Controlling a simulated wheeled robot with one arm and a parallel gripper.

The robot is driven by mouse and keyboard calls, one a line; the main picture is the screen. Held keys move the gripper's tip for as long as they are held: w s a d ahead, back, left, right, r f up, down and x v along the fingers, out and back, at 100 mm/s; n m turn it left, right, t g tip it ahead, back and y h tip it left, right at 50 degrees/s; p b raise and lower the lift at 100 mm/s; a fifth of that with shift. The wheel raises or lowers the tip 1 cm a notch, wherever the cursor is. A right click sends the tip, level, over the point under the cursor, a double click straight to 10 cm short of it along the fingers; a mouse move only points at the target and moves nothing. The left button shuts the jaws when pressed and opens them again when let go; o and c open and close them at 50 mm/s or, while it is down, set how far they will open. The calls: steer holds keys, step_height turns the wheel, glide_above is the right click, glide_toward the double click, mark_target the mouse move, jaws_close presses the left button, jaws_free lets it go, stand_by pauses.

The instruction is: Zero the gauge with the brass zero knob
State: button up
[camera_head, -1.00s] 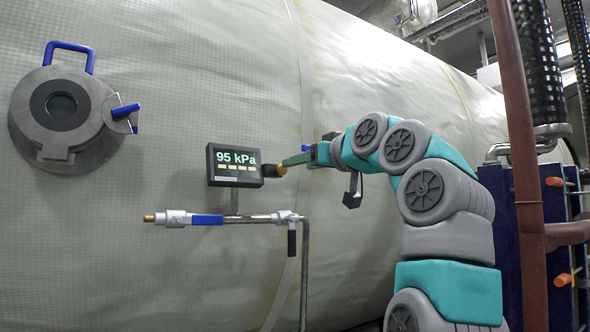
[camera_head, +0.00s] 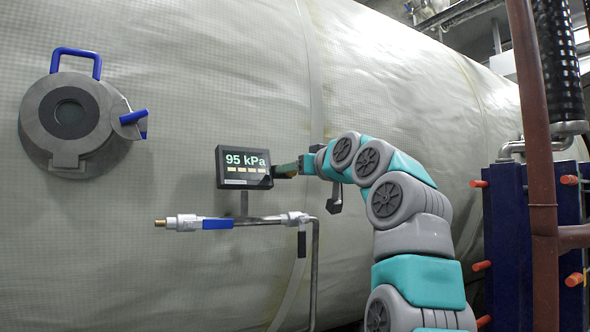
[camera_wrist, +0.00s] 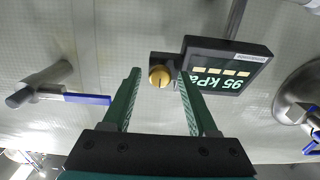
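The gauge (camera_head: 244,167) is a dark box on a stalk against the chamber wall, and its display reads 95 kPa. In the wrist view the gauge (camera_wrist: 226,65) appears upside down at upper right. The brass zero knob (camera_wrist: 159,76) sits on a dark block at the gauge's side. My gripper (camera_wrist: 158,76) is open, with its two green fingertips on either side of the knob in the picture. Whether the fingers touch it I cannot tell. In the head view my gripper (camera_head: 287,169) is at the gauge's right side and hides the knob.
A pipe with a blue-handled valve (camera_head: 217,224) runs below the gauge. A round port (camera_head: 70,115) with blue handles is on the wall at left. A brown pipe (camera_head: 538,180) and a dark blue panel unit (camera_head: 515,250) stand at right.

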jaws_close()
steer(key=shift+n, duration=0.3)
stand_by(0.3)
steer(key=shift+n+p, duration=0.5)
steer(key=shift+n, duration=2.2)
steer(key=shift+o, duration=0.6)
jaws_free()
steer(key=shift+s, duration=0.1)
